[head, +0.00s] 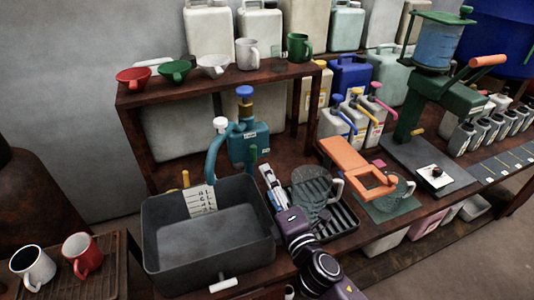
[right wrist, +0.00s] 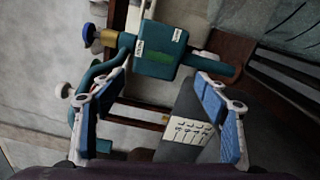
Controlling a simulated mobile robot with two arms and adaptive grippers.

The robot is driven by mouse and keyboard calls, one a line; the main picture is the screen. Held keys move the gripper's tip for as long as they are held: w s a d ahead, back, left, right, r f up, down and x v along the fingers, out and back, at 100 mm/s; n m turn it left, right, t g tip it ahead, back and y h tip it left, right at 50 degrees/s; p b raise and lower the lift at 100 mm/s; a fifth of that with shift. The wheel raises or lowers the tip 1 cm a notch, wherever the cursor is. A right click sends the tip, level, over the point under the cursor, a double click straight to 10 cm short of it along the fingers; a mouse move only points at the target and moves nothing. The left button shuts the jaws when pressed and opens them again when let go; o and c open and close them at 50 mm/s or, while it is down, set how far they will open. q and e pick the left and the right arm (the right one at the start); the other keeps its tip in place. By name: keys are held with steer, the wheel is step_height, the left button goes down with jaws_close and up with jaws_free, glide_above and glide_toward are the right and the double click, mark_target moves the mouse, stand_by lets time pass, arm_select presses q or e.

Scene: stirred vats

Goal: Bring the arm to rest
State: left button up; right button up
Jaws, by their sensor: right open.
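My right gripper (head: 268,172) is in the middle of the head view, above the right rim of the grey basin (head: 158,262) and left of the ribbed drip tray (head: 343,217). In the right wrist view the gripper (right wrist: 158,84) has its two blue-padded fingers wide apart, with nothing held between them. The teal dispenser (right wrist: 160,52) shows beyond the fingertips; in the head view this dispenser (head: 248,146) stands behind the gripper, its spout bending over the basin. My left gripper is not in view.
A clear glass jug (head: 311,190) stands on the drip tray, close right of my gripper. An orange press (head: 350,160) with a glass cup (head: 400,187) is further right. A shelf (head: 215,86) with funnels and mugs stands behind.

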steer(key=s+d+f+m+g+h, duration=0.55)
steer(key=s+d+f+m, duration=0.35)
steer(key=d+m, duration=0.4)
steer(key=s+d+f+m+g, duration=0.1)
steer(key=s+f+m+g, duration=0.2)
steer(key=s, duration=0.5)
steer(key=s+d+f+m+g, duration=0.1)
steer(key=s+f+m+g, duration=0.15)
steer(key=s, duration=0.45)
steer(key=s+d+f+m+g, duration=0.2)
steer(key=s+m, duration=0.2)
steer(key=s, duration=0.4)
step_height(320, 180, down, 26)
steer(key=s+g, duration=0.2)
steer(key=s+d+f+g, duration=0.1)
steer(key=s+d+f, duration=0.1)
steer(key=s+f, duration=1.4)
steer(key=shift+s+d+f+n, duration=0.3)
steer(key=shift+s+f+n, duration=0.15)
steer(key=shift+s, duration=0.1)
